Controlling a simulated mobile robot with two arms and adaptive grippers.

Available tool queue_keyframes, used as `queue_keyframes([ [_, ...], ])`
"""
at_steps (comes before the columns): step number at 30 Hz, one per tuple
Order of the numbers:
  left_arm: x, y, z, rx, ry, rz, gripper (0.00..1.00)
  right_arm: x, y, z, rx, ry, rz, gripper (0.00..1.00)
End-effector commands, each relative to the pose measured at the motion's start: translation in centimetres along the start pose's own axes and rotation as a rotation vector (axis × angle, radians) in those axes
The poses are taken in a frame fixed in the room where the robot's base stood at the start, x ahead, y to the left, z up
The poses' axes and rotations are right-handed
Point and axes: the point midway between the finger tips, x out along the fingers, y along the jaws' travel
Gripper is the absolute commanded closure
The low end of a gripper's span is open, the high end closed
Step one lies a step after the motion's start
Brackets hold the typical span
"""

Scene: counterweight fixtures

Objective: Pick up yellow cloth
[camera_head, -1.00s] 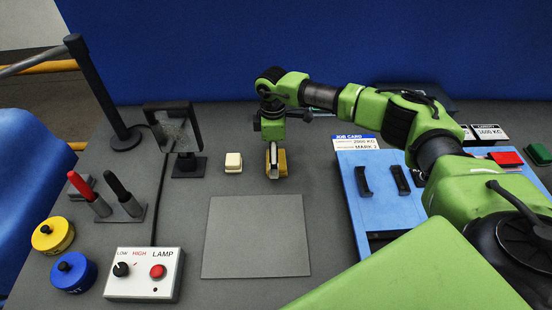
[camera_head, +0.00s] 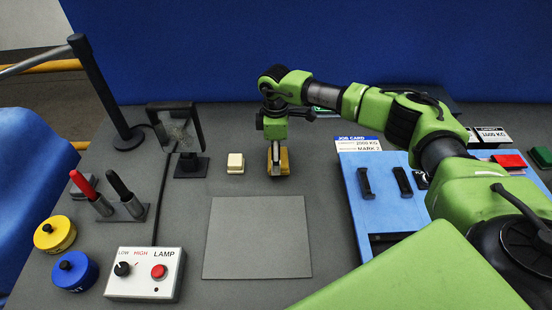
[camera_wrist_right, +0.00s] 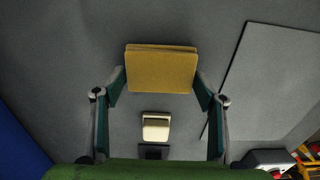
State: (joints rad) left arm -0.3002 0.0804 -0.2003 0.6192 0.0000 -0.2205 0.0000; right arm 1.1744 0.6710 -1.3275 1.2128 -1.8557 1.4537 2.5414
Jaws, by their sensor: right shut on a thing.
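The yellow cloth (camera_head: 284,162) is a small folded pad on the grey table, right of the cream block. In the right wrist view the cloth (camera_wrist_right: 161,69) lies between the two fingers, which meet its left and right edges. My right gripper (camera_head: 276,160) points down over the cloth and is shut on it. The gripper (camera_wrist_right: 160,78) also shows in its own wrist view. In the head view the fingers hide part of the cloth. I cannot tell any gap between cloth and table. My left gripper is not in view.
The cream block (camera_head: 235,162) stands close left of the cloth. A flat grey plate (camera_head: 257,238) lies in front. A framed screen on a stand (camera_head: 176,128) and a lamp box (camera_head: 145,274) are left. A blue tray (camera_head: 385,215) is right, under my arm.

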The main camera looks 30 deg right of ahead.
Motion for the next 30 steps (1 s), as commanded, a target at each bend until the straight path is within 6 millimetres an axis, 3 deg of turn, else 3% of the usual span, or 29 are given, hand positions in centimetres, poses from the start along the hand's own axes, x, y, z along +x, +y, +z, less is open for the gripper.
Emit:
queue_keyframes([
  [3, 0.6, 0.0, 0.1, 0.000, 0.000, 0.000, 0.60, -1.8, 0.1, 0.0, 0.000, 0.002, 0.004, 0.56],
  [8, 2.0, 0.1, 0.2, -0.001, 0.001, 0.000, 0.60, -4.7, -2.4, -1.2, -0.007, 0.005, 0.005, 0.56],
  [12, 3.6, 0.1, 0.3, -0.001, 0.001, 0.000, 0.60, -7.8, -5.5, -2.5, -0.009, 0.003, 0.005, 0.56],
  [19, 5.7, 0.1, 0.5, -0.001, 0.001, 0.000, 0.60, -10.6, -11.3, -4.9, -0.008, 0.001, 0.005, 0.56],
  [21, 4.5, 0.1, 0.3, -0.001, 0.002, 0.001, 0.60, -11.2, -11.8, -5.2, -0.010, -0.002, -0.003, 0.56],
  [30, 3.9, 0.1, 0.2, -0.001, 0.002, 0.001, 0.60, -11.8, -12.8, -5.5, -0.003, -0.001, 0.000, 0.56],
])
